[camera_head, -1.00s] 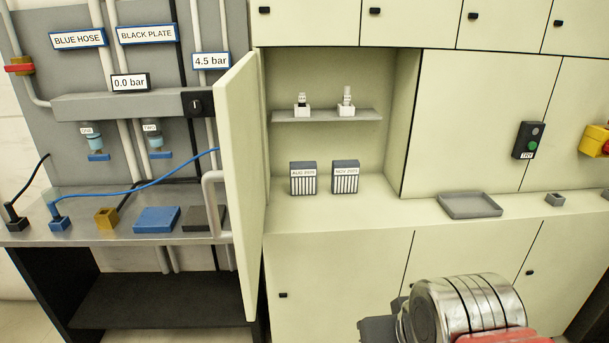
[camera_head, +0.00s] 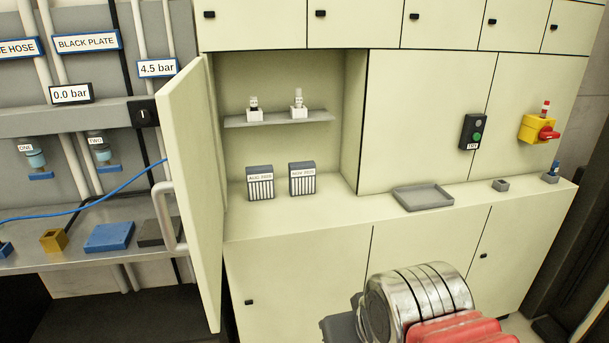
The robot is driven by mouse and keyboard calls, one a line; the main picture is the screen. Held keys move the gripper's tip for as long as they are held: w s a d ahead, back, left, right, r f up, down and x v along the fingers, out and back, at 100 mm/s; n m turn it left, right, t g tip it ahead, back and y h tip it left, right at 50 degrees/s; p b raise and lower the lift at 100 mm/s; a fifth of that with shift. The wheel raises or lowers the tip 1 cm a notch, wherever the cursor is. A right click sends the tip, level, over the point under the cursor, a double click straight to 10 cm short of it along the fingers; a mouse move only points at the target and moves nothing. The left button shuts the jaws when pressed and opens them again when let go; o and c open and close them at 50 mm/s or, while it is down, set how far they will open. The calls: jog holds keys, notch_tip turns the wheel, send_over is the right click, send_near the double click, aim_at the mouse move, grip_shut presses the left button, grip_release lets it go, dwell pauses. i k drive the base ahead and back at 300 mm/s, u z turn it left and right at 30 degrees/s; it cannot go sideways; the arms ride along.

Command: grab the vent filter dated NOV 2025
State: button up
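Two dark-topped, ribbed vent filters stand upright side by side in the open cabinet, below its small shelf. The right vent filter (camera_head: 302,180) has a label that reads NOV 2025 in the earlier frame; it is hard to read now. The left vent filter (camera_head: 260,184) is labelled AUG with a blurred year. A narrow gap separates them. My arm, silver and red, shows at the bottom right, well in front of the cabinet and apart from both filters. My gripper's fingertips are not visible.
The open cabinet door (camera_head: 190,200) stands left of the filters. The shelf (camera_head: 278,119) above them carries two small bottles in white holders. A grey tray (camera_head: 422,198) lies on the counter to the right. The counter between filters and tray is clear.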

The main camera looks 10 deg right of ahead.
aim_at(302, 175)
jog(key=k, duration=0.65)
jog(key=u, duration=0.25)
jog(key=i, duration=1.05)
jog(key=u, duration=0.3)
jog(key=i, duration=1)
